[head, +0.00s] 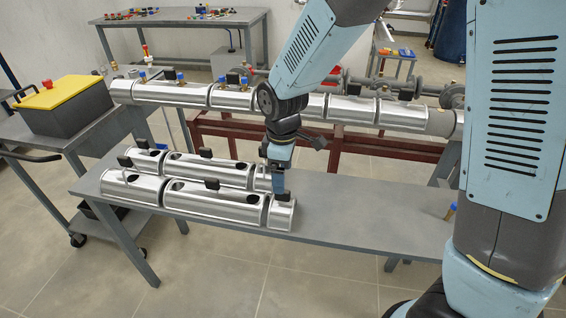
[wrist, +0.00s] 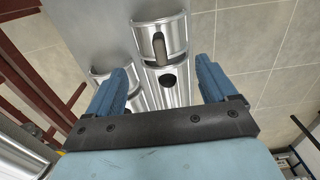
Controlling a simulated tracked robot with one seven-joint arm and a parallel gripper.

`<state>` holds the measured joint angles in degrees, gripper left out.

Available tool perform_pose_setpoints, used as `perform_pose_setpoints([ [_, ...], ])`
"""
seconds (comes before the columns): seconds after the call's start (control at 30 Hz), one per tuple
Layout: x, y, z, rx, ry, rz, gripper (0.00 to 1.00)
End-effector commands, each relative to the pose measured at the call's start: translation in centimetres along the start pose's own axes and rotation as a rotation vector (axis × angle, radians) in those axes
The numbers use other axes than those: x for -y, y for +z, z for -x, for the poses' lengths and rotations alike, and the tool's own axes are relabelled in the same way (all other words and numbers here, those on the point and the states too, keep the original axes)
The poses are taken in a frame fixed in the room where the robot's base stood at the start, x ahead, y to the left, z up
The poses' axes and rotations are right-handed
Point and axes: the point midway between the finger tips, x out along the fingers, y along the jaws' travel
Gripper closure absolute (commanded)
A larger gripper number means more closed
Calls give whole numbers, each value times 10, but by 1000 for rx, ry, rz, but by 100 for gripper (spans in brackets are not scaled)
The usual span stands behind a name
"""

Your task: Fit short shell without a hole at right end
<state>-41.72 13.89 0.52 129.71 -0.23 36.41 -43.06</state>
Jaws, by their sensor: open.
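A short silver shell (head: 284,217) with a dark handle and no visible hole lies at the right end of the front row on the grey bench (head: 350,222). It also shows at the top of the wrist view (wrist: 147,40). My gripper (head: 280,193) is open, pointing down close above this shell. In the wrist view my gripper (wrist: 163,68) has its blue fingers apart, with nothing held between them.
Long shells with dark holes (head: 213,204) lie left of the short one, with a second row (head: 208,171) behind. The bench's right part is clear. A dark red frame (head: 235,128) stands under the pipe. A cart with a yellow-topped box (head: 62,98) is left.

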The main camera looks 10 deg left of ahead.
Motion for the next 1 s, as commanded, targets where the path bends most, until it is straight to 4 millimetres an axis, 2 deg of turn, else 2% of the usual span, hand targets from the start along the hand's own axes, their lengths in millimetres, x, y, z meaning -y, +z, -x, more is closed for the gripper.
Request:
perform_pose_setpoints([
  [0.2,1,0,-28,3,-3,0,15],
  [0.5,0,0,-55,1,-1,0,15],
  [0.97,0,0,-62,0,0,1,15],
  [1.0,1,0,-62,0,0,1,18],
])
